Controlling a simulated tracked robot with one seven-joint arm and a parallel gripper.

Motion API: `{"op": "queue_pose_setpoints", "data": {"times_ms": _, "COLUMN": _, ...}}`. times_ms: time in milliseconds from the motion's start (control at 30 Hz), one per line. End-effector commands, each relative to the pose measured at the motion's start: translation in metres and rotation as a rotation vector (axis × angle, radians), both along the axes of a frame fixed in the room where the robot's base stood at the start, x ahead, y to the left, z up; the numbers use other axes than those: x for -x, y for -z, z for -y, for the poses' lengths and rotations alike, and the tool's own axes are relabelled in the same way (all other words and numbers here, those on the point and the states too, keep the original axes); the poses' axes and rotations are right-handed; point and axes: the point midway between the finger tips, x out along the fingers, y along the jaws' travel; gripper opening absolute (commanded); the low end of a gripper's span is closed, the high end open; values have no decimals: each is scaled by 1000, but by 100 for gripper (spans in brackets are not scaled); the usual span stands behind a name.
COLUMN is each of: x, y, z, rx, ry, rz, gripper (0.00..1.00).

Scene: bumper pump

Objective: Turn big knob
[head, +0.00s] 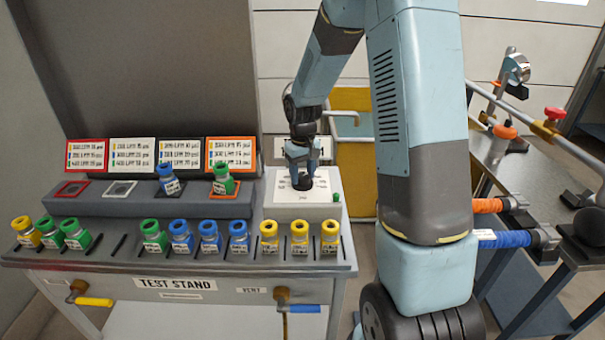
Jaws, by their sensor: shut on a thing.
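The big knob (301,182) is a dark round knob on the top of a white box (305,208) at the right end of the test stand. My gripper (302,172) points down over the box with its fingers around the knob, shut on it. The fingers hide much of the knob, so its turn angle cannot be read. Small markings on the panel around it are too small to read.
Several yellow, blue and green bottles stand along the test stand's front edge (200,262). A blue bottle (169,180) and a green bottle (222,180) stand on the raised shelf. A small green button (336,197) sits right of the knob. A grey bench (515,170) stands at right.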

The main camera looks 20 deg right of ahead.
Motion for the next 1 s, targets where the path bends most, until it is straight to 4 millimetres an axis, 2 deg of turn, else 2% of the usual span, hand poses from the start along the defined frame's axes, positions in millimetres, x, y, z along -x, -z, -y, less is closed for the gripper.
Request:
{"op": "queue_pose_setpoints", "data": {"times_ms": 200, "x": -1, "y": 0, "z": 0, "rx": 0, "ry": 0, "rz": 2, "gripper": 19}}
{"op": "queue_pose_setpoints", "data": {"times_ms": 233, "x": -1, "y": 0, "z": 0, "rx": 0, "ry": 1, "rz": 2, "gripper": 51}}
{"op": "queue_pose_setpoints", "data": {"times_ms": 467, "x": 0, "y": 0, "z": 0, "rx": 0, "ry": 1, "rz": 1, "gripper": 73}}
{"op": "queue_pose_setpoints", "data": {"times_ms": 767, "x": 0, "y": -2, "z": 0, "rx": 0, "ry": 1, "rz": 1, "gripper": 74}}
{"op": "queue_pose_setpoints", "data": {"times_ms": 867, "x": -1, "y": -10, "z": 0, "rx": 0, "ry": 1, "rz": 3, "gripper": 74}}
{"op": "queue_pose_setpoints", "data": {"times_ms": 1000, "x": -1, "y": -32, "z": 0, "rx": 0, "ry": 1, "rz": 5, "gripper": 74}}
